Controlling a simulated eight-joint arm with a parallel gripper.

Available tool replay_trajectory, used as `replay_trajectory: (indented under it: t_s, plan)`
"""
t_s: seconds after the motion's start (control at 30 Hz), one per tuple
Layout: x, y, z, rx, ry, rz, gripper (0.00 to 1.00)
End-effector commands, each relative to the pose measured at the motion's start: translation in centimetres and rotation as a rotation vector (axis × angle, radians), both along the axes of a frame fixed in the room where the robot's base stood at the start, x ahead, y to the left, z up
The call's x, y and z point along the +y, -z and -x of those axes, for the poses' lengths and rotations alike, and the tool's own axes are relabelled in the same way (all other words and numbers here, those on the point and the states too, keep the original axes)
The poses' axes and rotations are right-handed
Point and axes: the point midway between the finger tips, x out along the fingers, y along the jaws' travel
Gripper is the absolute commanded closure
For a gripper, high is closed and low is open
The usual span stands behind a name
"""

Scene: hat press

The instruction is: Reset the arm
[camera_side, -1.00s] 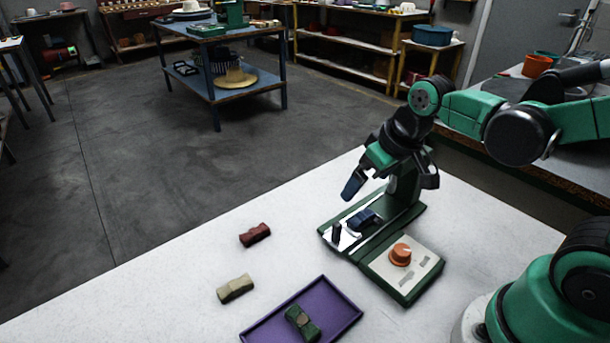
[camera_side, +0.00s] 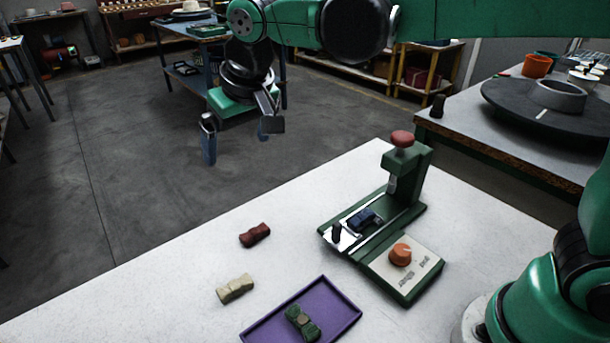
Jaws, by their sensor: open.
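My gripper (camera_side: 236,138) is raised high at the upper middle of the side view. Its fingers are spread apart with nothing between them. It hangs well above and to the left of the green hat press (camera_side: 407,180), touching nothing. The press has a red knob (camera_side: 402,139) on top and a dark blue piece (camera_side: 362,219) on its shiny bed. A panel with an orange dial (camera_side: 400,254) is in front of the press.
A purple tray (camera_side: 347,331) holds a green bow-shaped piece (camera_side: 301,322). A dark red piece (camera_side: 254,235) and a beige piece (camera_side: 235,288) lie on the white table (camera_side: 180,300). A side table (camera_side: 470,130) with a dark disc stands at the right.

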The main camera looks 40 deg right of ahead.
Motion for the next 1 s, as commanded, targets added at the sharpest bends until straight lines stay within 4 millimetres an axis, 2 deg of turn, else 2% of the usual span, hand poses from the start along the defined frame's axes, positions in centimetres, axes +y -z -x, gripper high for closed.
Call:
replay_trajectory:
  t_s: [0.1,0.3,0.47,0.57,0.67,0.77,0.9,1.0]
  plan:
    - [2.6,-0.7,-0.4,-0.003,-0.013,0.0,0.0]
    - [5.8,-1.5,-0.7,-0.008,-0.021,-0.001,0.0]
    - [7.1,-1.8,-0.6,-0.011,-0.023,-0.001,0.0]
    - [6.8,-1.9,-0.5,-0.015,-0.02,-0.004,0.0]
    - [4.6,-2.3,-0.1,-0.025,-0.011,-0.011,0.0]
    - [0.9,-2.5,1.1,-0.049,0.0,-0.022,0.0]
    - [-4.8,-1.7,3.9,-0.097,0.018,-0.033,0.0]
    - [-8.2,-0.5,6.4,-0.138,0.032,-0.034,0.0]
